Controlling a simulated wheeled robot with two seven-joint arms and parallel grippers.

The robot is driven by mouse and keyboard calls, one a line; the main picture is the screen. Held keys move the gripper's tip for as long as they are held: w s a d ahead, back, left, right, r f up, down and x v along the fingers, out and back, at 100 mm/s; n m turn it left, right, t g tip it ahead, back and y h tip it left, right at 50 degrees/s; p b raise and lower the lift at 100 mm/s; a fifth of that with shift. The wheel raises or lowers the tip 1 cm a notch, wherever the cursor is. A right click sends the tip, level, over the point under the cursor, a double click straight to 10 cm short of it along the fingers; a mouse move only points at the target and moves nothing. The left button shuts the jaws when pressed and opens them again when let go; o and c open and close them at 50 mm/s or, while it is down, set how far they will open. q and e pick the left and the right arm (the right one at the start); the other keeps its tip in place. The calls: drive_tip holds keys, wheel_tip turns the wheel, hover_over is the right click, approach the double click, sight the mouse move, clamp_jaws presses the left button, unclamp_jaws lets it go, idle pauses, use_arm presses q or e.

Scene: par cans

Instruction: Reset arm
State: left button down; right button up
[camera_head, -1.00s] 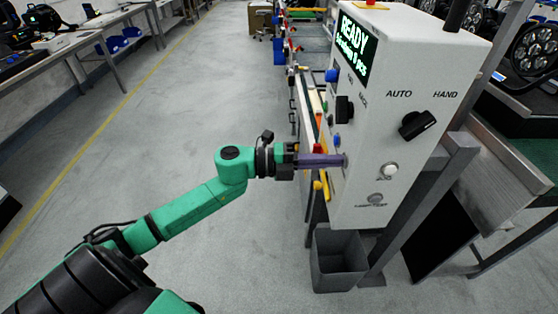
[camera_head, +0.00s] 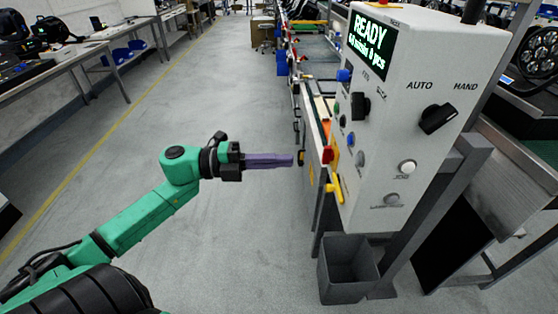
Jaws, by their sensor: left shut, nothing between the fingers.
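My left arm is green and comes in from the lower left. Its left gripper (camera_head: 290,160) has long purple fingers that are together, with nothing between them. It points right, over the floor, a short way left of the grey control box. The control box (camera_head: 395,150) has a lit display (camera_head: 368,42) reading "READY", a black AUTO/HAND selector knob (camera_head: 438,117), a second black knob (camera_head: 360,106) and several push buttons. The fingertips are apart from the box. My right gripper is not in view.
A grey bin (camera_head: 345,268) stands on the floor below the box. Metal frame posts (camera_head: 440,200) stand beside it. A long production line runs back behind the box. Workbenches (camera_head: 85,60) line the left. The grey floor (camera_head: 130,140) between is clear.

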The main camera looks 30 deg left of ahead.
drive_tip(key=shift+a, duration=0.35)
